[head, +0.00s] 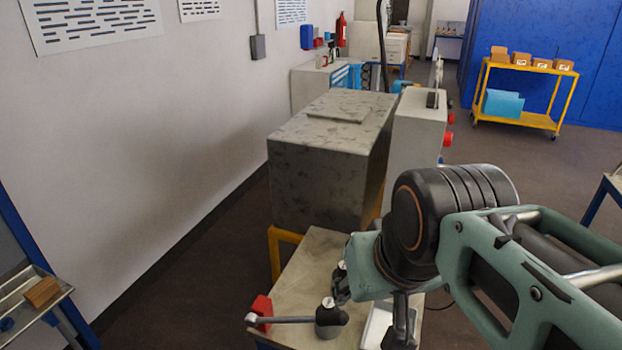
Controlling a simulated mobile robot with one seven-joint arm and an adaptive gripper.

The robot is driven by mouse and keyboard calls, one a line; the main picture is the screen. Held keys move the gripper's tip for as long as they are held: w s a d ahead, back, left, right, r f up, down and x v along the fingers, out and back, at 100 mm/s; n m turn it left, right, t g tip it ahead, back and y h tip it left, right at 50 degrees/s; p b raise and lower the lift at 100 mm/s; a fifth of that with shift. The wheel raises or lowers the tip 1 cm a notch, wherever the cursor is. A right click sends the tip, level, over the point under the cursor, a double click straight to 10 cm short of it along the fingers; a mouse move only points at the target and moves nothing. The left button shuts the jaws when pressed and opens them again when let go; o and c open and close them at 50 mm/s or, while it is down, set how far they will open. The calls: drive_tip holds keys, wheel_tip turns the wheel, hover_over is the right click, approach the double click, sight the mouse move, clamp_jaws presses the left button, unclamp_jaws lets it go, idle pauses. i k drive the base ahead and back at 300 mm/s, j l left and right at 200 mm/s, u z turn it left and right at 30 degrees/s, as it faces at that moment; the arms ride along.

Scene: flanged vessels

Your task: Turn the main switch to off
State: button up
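A light grey control cabinet (413,142) stands beyond my arm, right of a dark speckled box. Red knobs (447,138) stick out from its right side. I cannot tell which of them is the main switch, or how it is turned, because that face is seen edge-on. My gripper (371,302) hangs over the small table in front, well short of the cabinet and lower in the picture. Its dark fingers look spread apart, with nothing seen between them. My arm hides part of the table and the cabinet's lower part.
The dark speckled box (318,170) stands behind the small table (310,262). A black-headed tool with a long handle (328,318) and a red block (262,308) lie on the table. A yellow cart (525,92) stands far right. Open floor (560,165) lies right of the cabinet.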

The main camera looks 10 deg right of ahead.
sight(447, 140)
drive_tip(key=i+l, duration=0.1)
drive_tip(key=l, duration=2.3)
drive_tip(key=i+l+z, duration=0.2)
drive_tip(key=i, duration=0.25)
drive_tip(key=l+z, duration=0.2)
drive_tip(key=i+j, duration=0.05)
drive_tip(key=j, duration=0.05)
